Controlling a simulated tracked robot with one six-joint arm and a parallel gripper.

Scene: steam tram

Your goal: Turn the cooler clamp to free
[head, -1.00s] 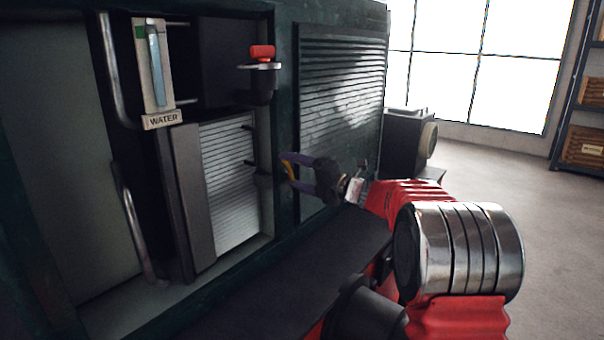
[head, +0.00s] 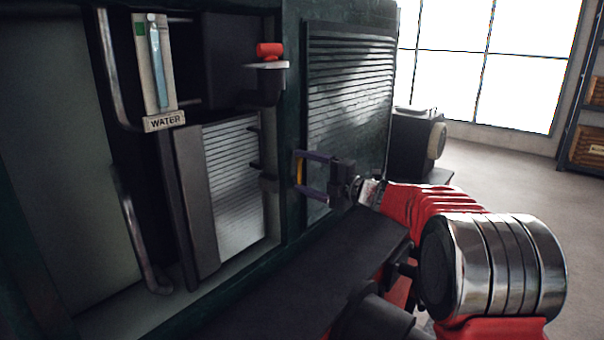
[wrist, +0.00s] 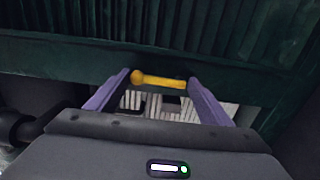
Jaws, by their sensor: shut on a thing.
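The cooler clamp shows as a yellow handle (wrist: 160,80) with a round knob at its left end in the wrist view. It spans between my fingertips, by the green post. In the head view the yellow handle (head: 299,170) stands about upright, partly hidden by my purple fingers. My gripper (head: 304,173) is shut on it, one finger at each end; it also shows in the wrist view (wrist: 162,83). The finned cooler (head: 232,180) stands in the bay left of the post. How the handle is mounted is hidden.
A red knob (head: 269,50) on a dark fitting sits above the cooler. A water gauge (head: 155,65) and bent pipes (head: 130,225) are at left. A louvred panel (head: 345,110) is right of the post. A dark ledge (head: 290,265) runs below. Open floor lies at right.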

